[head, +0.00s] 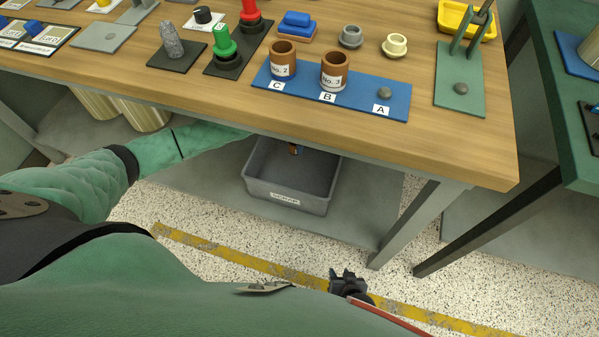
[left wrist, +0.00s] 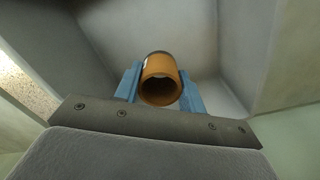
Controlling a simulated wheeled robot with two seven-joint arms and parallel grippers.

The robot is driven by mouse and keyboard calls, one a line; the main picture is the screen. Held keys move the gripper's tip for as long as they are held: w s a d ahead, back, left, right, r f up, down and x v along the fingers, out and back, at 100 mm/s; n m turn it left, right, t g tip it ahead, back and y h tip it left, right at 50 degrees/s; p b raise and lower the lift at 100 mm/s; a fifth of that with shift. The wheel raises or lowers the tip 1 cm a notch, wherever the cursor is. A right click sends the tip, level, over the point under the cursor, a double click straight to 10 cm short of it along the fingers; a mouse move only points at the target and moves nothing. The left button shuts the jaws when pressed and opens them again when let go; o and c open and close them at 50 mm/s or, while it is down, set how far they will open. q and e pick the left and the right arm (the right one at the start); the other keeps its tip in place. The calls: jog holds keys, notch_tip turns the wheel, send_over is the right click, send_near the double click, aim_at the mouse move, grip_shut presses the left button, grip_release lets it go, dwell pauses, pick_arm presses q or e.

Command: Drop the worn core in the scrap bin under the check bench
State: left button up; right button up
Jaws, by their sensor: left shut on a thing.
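The worn core (left wrist: 161,66) is a brown-orange hollow cylinder in the left wrist view. My left gripper (left wrist: 160,80) is shut on it, one blue finger on each side. In the head view a small bit of the core and fingers (head: 295,149) shows just below the bench edge, over the scrap bin's far part; the bench hides the rest. The scrap bin (head: 285,196) is an open grey box labelled SCRAP on the shelf under the check bench (head: 440,142). Grey bin walls surround the core in the wrist view. My right gripper (head: 348,283) is low in front; its jaws are unclear.
A blue board (head: 300,93) on the bench holds brown cores No. 2 (head: 282,62) at C and No. 3 (head: 334,72) at B; A has a bare peg. The bench edge overhangs my left arm. A bench leg (head: 412,222) stands right of the bin.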

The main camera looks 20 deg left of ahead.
pick_arm(q)
jog(key=shift+f, duration=0.2)
jog(key=o, duration=1)
jog(key=shift+o, duration=0.2)
notch_tip(320, 180, up, 8)
jog(key=shift+p, duration=0.45)
jog(key=shift+f, duration=0.15)
